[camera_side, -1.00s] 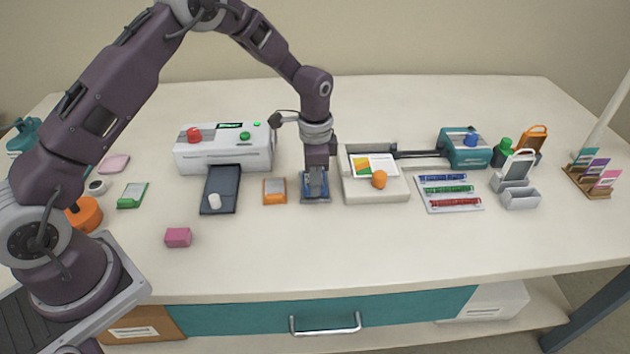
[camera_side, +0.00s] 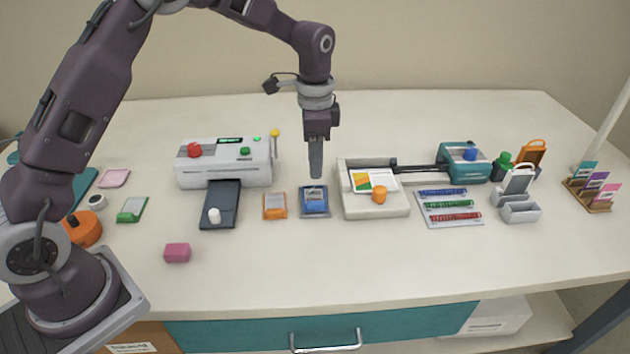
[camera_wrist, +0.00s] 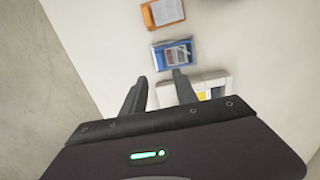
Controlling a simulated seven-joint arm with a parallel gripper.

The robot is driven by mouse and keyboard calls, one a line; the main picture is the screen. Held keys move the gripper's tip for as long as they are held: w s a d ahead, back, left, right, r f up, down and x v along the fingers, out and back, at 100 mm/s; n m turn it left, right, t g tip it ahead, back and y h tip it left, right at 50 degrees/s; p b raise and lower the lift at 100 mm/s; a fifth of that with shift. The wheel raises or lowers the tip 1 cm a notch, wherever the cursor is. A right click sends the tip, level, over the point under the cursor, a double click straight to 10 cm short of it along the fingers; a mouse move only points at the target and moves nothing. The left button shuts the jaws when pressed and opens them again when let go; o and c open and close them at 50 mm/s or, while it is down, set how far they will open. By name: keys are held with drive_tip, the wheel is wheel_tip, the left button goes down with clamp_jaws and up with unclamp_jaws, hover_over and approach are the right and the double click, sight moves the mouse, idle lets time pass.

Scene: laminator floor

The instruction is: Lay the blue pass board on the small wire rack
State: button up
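A small blue flat piece (camera_side: 314,202) with a pale printed label lies flat on the table, right of an orange one; it looks like the blue pass board. It also shows in the wrist view (camera_wrist: 175,54), ahead of my fingers. A darker border shows around it, but I cannot tell whether that is a rack beneath it. No wire rack is clearly recognisable elsewhere. My gripper (camera_side: 316,177) hangs above and behind the blue piece, apart from it. In the wrist view my gripper (camera_wrist: 159,76) has its two fingers apart with nothing between them.
The orange piece (camera_side: 274,206) lies close on the left. A white laminator (camera_side: 222,165) stands behind it. A pale box (camera_side: 375,207) with a card and orange knob is close on the right. A pink block (camera_side: 177,253) sits in front left. The front table strip is clear.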

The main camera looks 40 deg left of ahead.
drive_tip(key=s+r+n+t, duration=0.3)
drive_tip(key=s+r+n, duration=0.1)
drive_tip(key=s+r, duration=1.2)
drive_tip(key=s+a+n+t, duration=0.1)
drive_tip(key=s+n, duration=0.4)
drive_tip(key=s, duration=1)
drive_tip(key=shift+s+f+t, duration=0.2)
drive_tip(key=shift+s+t, duration=0.1)
drive_tip(key=shift+t, duration=0.5)
